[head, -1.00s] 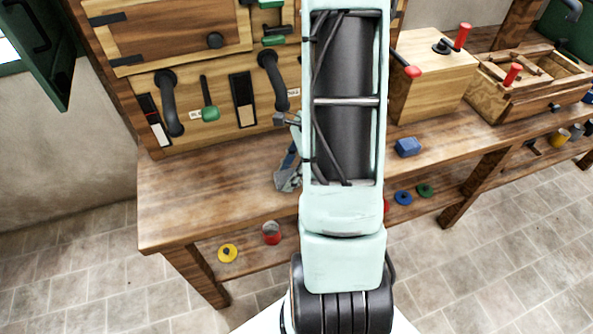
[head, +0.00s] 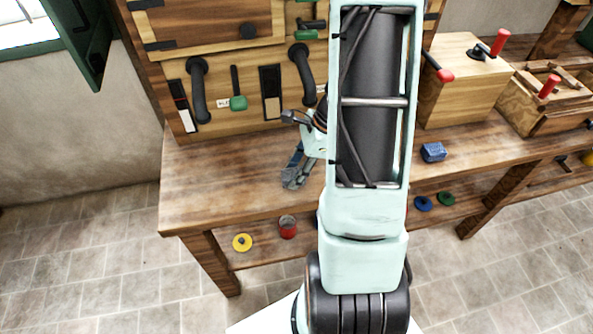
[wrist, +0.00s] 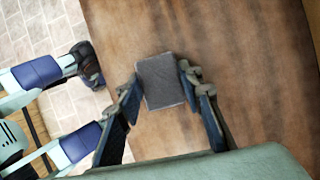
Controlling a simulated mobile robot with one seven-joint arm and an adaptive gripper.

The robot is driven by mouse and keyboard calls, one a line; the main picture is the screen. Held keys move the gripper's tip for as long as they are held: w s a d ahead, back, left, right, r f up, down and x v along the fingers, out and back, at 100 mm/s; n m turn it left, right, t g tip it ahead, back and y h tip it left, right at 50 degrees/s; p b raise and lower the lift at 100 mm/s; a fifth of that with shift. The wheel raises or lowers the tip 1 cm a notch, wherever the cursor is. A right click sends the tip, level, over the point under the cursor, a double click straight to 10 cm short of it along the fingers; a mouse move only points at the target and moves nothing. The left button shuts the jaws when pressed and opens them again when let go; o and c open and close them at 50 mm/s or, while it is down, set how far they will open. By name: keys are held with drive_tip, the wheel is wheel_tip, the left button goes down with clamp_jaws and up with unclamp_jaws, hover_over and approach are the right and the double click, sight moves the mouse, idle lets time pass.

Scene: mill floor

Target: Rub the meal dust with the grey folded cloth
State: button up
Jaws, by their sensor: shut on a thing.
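The grey folded cloth (wrist: 160,83) is a dark grey rectangle between my fingers in the wrist view, over the wooden bench top. My gripper (wrist: 159,84) is shut on it, with one finger at each side edge. In the head view my gripper (head: 294,178) is low at the bench top, partly behind my arm, and the cloth cannot be made out there. I cannot tell whether the cloth touches the wood. No meal dust can be clearly told from the mottled wood grain.
The bench top (head: 215,185) is clear left of my gripper. A blue block (head: 433,152) lies to the right. A wooden box (head: 462,85) with red handles stands behind it. A panel with black handles (head: 198,90) rises at the back. A red can (head: 288,227) and yellow disc (head: 242,243) sit on the lower shelf.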

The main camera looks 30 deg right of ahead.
drive_tip(key=shift+r+p, duration=2.5)
drive_tip(key=shift+r, duration=0.45)
wheel_tip(320, 180, up, 3)
drive_tip(key=p, duration=0.2)
drive_tip(key=shift+p, duration=0.35)
